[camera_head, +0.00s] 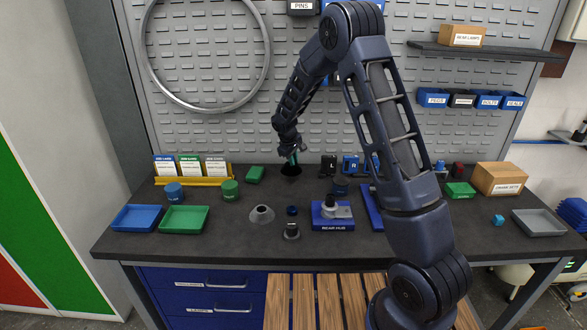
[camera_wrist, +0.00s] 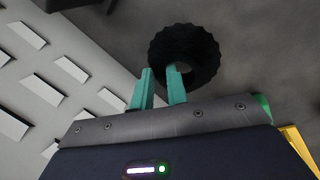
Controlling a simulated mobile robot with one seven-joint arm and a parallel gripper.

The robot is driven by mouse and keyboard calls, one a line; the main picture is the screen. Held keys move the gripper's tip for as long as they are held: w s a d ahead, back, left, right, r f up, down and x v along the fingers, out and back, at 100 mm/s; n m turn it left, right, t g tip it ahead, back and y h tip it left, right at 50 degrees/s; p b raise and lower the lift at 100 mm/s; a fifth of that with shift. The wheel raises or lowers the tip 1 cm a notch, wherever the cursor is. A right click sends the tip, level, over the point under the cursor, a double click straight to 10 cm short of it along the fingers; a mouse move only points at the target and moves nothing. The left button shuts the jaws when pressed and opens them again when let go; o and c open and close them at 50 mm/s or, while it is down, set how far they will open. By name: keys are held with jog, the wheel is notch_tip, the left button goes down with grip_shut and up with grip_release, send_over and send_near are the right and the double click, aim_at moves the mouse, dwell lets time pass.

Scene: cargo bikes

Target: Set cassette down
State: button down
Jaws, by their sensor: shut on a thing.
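The cassette is a black ring with a toothed edge (camera_wrist: 190,38), seen at the top middle of the wrist view. In the head view it is a small dark shape (camera_head: 291,171) at the back middle of the bench. My gripper (camera_head: 293,157) points down at it from above. In the wrist view, my gripper's teal fingers (camera_wrist: 160,72) are shut on the ring's wall, one finger in its hole and the other outside. I cannot tell whether the cassette touches the bench top or hangs just above it.
The dark bench (camera_head: 232,250) has free room around the cassette. A grey cone (camera_head: 261,214) and the blue rear hub stand (camera_head: 332,215) are in front. The pegboard (camera_head: 230,130) rises behind.

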aim_at(293, 167)
jog(key=shift+f, duration=1.9)
jog(key=c, duration=1.4)
grip_release()
